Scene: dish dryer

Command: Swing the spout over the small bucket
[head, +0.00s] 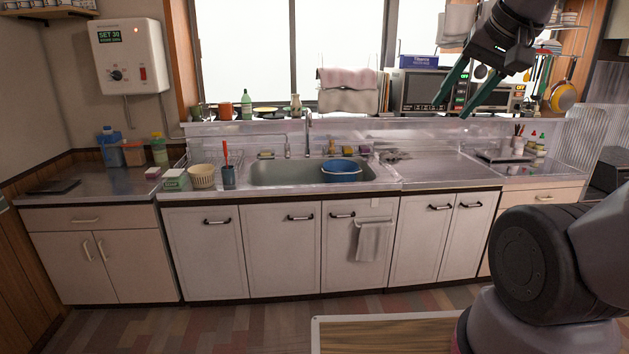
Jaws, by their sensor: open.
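The blue bucket (341,172) is in the right part of the sink basin (268,173). The metal spout (309,130) rises at the back edge of the sink, to the left of the bucket and behind it. It looks thin and upright; I cannot tell exactly where its outlet points. My gripper (453,106) hangs down from the upper right, with two green fingers spread apart and nothing between them. It is well to the right of the spout and the bucket, in front of the microwave in the picture.
A wire rack, a cream bowl (201,176) and a dark cup (229,176) with a red-handled item stand left of the sink. Bottles and pots line the window ledge. A microwave (414,88) stands at the back right. The counter right of the sink (435,168) is mostly clear.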

